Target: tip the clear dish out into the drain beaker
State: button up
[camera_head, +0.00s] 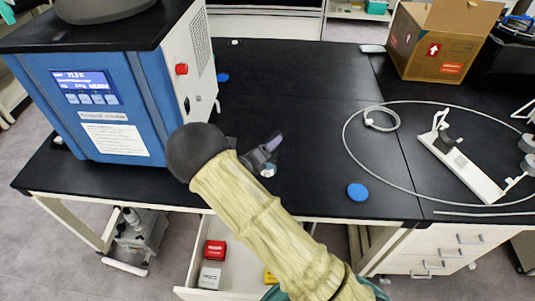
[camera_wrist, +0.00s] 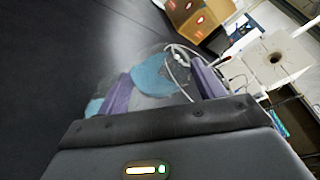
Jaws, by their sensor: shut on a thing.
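My gripper (camera_head: 268,152) is over the black bench, right of the blue freeze dryer, with my arm partly hiding it. In the wrist view its purple fingers (camera_wrist: 164,84) are shut on a clear, see-through dish (camera_wrist: 145,102), whose outline is faint. Pale blue patches show in or behind the dish; I cannot tell which. In the head view only a small bright bit shows below the fingers, and the dish's tilt is unclear. I cannot make out the drain beaker in either view.
The freeze dryer (camera_head: 88,115) stands at the left. A blue disc (camera_head: 357,192) lies near the bench's front edge, and another blue piece (camera_head: 222,77) lies farther back. A hose loop (camera_head: 347,137), a white stand (camera_head: 462,168) and a cardboard box (camera_head: 433,45) are right. An open drawer (camera_head: 235,266) is below.

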jog(key=shift+d+r, duration=0.15)
jog(key=shift+d, duration=0.2)
jog(key=shift+w+a, duration=0.1)
jog(key=shift+w, duration=0.1)
jog(key=shift+a+n, duration=0.15)
jog(key=shift+n, duration=0.15)
jog(key=shift+s+a, duration=0.15)
jog(key=shift+a, duration=0.05)
jog(key=shift+c, duration=0.6)
jog(key=shift+d, duration=0.35)
jog(key=shift+a+n, duration=0.3)
